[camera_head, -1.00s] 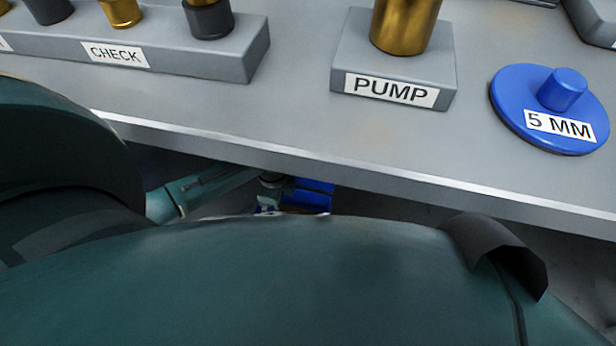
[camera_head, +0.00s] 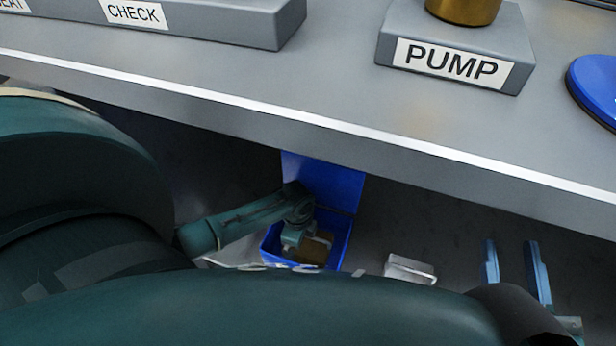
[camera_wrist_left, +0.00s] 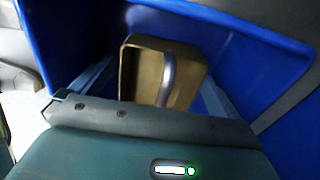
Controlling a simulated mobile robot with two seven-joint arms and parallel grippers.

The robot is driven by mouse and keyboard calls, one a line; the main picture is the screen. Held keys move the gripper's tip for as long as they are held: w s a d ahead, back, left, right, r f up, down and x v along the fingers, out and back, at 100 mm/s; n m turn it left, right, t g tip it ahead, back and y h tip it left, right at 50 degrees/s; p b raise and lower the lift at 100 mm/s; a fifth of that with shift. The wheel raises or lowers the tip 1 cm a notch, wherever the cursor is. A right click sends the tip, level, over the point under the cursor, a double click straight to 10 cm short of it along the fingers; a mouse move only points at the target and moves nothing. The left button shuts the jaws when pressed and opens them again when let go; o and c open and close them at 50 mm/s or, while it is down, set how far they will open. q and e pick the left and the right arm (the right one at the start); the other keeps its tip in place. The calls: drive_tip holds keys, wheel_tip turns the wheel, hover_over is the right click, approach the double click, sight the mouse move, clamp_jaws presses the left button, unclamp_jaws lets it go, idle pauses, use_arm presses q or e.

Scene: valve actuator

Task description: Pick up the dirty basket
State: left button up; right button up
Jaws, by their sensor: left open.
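A brown-gold basket (camera_wrist_left: 160,72) with a curved grey handle sits inside a blue bin (camera_wrist_left: 240,45) in the left wrist view. I cannot read any mark calling it dirty. In the head view the basket (camera_head: 305,252) shows low in the bin (camera_head: 268,240), below the bench edge. My left gripper (camera_wrist_left: 155,88) is open and reaches into the bin, a finger on either side of the basket. I cannot tell whether they touch it. My right gripper (camera_head: 514,268) is open and empty at the lower right, apart from the bin.
The grey bench (camera_head: 300,90) overhangs the area behind the bin. It carries the PUMP block (camera_head: 455,62), the CHECK block (camera_head: 200,20) and a blue disc (camera_head: 595,85). A pale metal box (camera_head: 408,268) lies right of the bin. Dark floor shows between them.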

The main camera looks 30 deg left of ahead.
use_arm(q)
drive_tip(key=shift+f, duration=0.3)
drive_tip(key=c, duration=1)
